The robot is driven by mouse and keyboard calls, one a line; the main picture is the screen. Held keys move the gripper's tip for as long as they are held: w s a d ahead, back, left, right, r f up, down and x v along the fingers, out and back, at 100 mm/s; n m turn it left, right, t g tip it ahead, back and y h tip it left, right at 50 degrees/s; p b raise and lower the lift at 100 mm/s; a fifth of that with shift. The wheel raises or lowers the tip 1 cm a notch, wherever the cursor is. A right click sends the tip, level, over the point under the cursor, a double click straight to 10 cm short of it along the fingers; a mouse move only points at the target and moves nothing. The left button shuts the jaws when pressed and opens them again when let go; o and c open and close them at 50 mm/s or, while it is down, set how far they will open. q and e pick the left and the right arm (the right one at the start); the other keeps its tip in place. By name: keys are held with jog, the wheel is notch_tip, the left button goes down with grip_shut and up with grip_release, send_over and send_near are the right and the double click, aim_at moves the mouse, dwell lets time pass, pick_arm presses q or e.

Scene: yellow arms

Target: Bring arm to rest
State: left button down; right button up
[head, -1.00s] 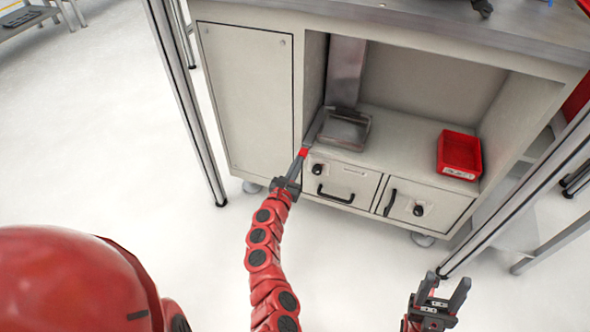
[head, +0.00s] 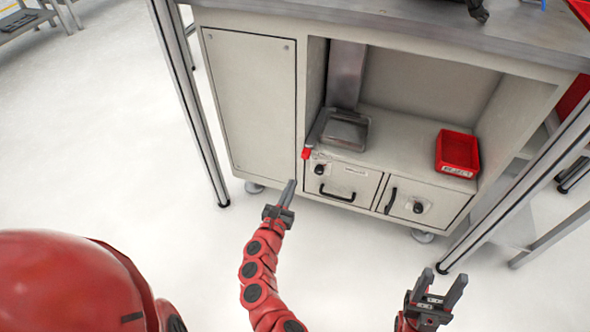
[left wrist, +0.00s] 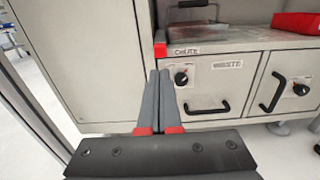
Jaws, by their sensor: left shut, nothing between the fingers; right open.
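My left gripper (head: 287,195) is shut and empty. It is in front of the cabinet (head: 249,103), below the red-tipped handle (head: 306,153) and apart from it. In the left wrist view its two fingers (left wrist: 159,97) lie together, pointing at the cabinet front beside the left drawer (left wrist: 210,92). My right gripper (head: 441,288) is at the lower right, open and empty, over the floor.
A grey metal tray (head: 345,131) sits on the cabinet's open shelf, with a red bin (head: 457,153) to its right. The left drawer (head: 341,183) and right drawer (head: 412,203) are shut. Metal posts (head: 188,100) stand at the sides. The floor (head: 120,160) is clear.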

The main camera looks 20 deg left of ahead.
pick_arm(q)
jog(key=shift+s+a, duration=0.15)
jog(key=shift+s, duration=2.05)
